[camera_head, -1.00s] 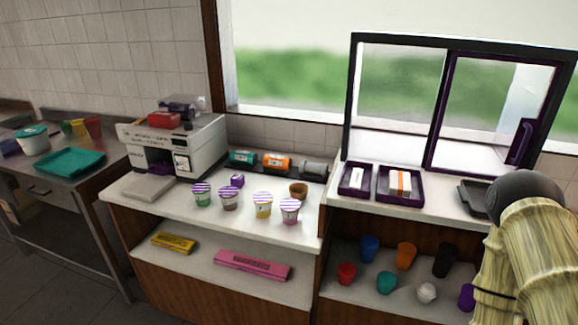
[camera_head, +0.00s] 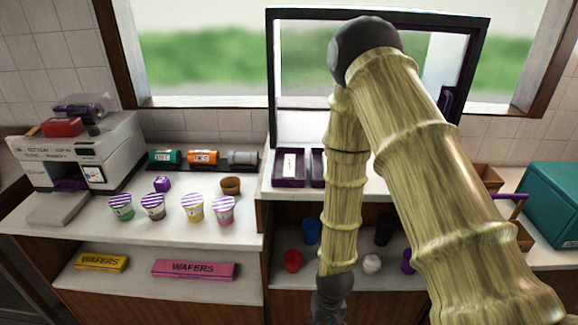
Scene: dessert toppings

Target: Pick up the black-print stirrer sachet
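A white sachet with dark print (camera_head: 289,166) lies in the left purple tray (camera_head: 290,183) on the counter below the serving window. It looks like the black-print stirrer sachet, but the print is too small to read. A second purple tray (camera_head: 317,170) stands just right of it, mostly hidden behind my arm. The orange-marked sachet seen there earlier is hidden now. My arm crosses the right half of the view and bends down in front of the counter. Its dark lower joint meets the bottom edge, and my gripper's fingers do not show.
Several striped-lid cups (camera_head: 193,207) and a brown cup (camera_head: 231,186) stand on the left counter. Coloured cups (camera_head: 292,261) sit on the shelf below the trays. A teal box (camera_head: 555,205) is at the far right. The window frame (camera_head: 270,70) rises behind the trays.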

